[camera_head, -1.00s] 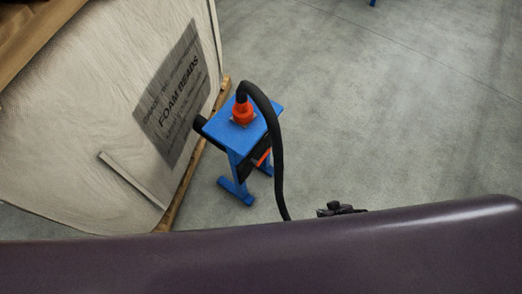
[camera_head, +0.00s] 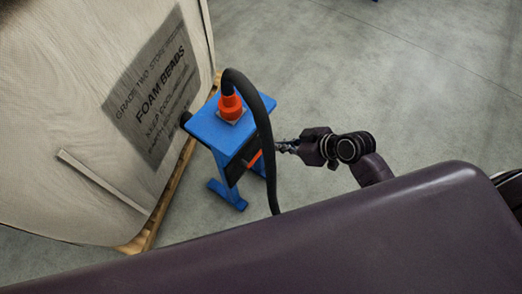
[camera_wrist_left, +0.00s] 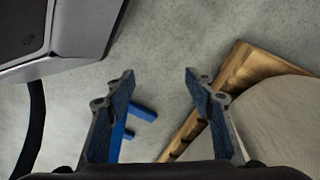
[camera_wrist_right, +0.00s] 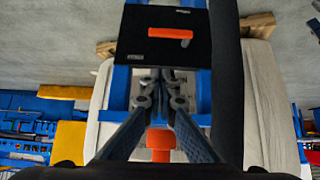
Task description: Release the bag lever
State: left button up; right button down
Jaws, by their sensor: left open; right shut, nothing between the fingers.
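The orange lever (camera_wrist_right: 171,37) lies across a black panel (camera_wrist_right: 140,55) on the blue stand (camera_head: 224,130). In the head view only a sliver of orange (camera_head: 254,160) shows, behind the black hose. My right gripper (camera_head: 284,147) is just right of the stand and hose. In the right wrist view its shut fingertips (camera_wrist_right: 160,80) are empty and appear just below the panel; I cannot tell whether they touch it. My left gripper (camera_wrist_left: 158,82) is open and empty above the floor, and is outside the head view. The white foam-beads bag (camera_head: 85,120) stands left of the stand.
A black hose (camera_head: 266,135) arches from the orange fitting (camera_head: 230,105) on the stand's top down past my right gripper. The bag rests on a wooden pallet (camera_head: 150,230). The floor (camera_head: 400,70) behind is clear.

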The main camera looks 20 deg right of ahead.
pick_arm(q)
jog(key=w+r+b, duration=0.4)
jog(key=r, duration=0.9)
jog(key=shift+d+t, duration=0.25)
jog(key=shift+t, duration=0.15)
pick_arm(e)
jog(key=s+d+f+x, duration=0.1)
jog(key=f+x, duration=0.1)
jog(key=x, duration=1)
jog(key=shift+f, duration=0.3)
pick_arm(q)
jog(key=shift+w, duration=0.1)
jog(key=shift+f, duration=0.1)
